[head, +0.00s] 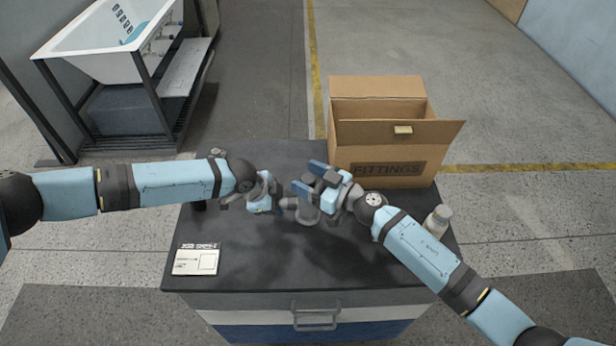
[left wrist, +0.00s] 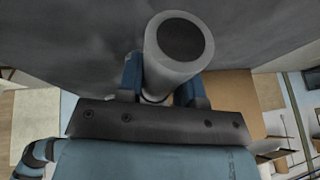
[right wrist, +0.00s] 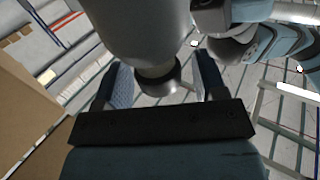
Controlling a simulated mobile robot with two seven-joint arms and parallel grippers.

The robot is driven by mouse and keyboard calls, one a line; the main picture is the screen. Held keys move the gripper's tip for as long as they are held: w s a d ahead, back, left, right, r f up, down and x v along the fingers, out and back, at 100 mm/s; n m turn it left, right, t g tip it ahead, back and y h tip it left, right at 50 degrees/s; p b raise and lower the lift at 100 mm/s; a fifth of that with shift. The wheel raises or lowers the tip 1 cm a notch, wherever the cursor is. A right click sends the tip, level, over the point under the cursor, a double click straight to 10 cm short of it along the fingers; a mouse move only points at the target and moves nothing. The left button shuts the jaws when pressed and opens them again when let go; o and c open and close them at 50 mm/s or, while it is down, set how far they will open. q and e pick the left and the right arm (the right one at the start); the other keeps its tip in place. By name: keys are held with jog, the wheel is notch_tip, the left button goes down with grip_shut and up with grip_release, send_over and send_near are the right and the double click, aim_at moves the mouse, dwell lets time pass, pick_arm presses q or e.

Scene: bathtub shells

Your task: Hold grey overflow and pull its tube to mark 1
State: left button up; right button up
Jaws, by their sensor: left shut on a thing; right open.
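The grey overflow (head: 306,210) is near the middle of the dark cabinet top, between my two grippers. My left gripper (head: 283,203) is shut on it from the left. In the left wrist view, its grey cylinder (left wrist: 178,62) with a dark round end rises between the blue fingers. My right gripper (head: 310,178) is open, just above and right of the overflow. In the right wrist view, a large grey cylinder (right wrist: 145,30) with a narrower end lies between and beyond the spread fingers, not clasped. I cannot make out mark 1 or where the tube stands.
An open cardboard box (head: 385,150) marked FITTINGS stands behind my right gripper. A printed card (head: 196,259) lies front left. The front of the dark top (head: 300,270) is clear. A bathtub (head: 105,45) stands back left.

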grip_shut()
jog(key=shift+r, duration=1.05)
grip_release()
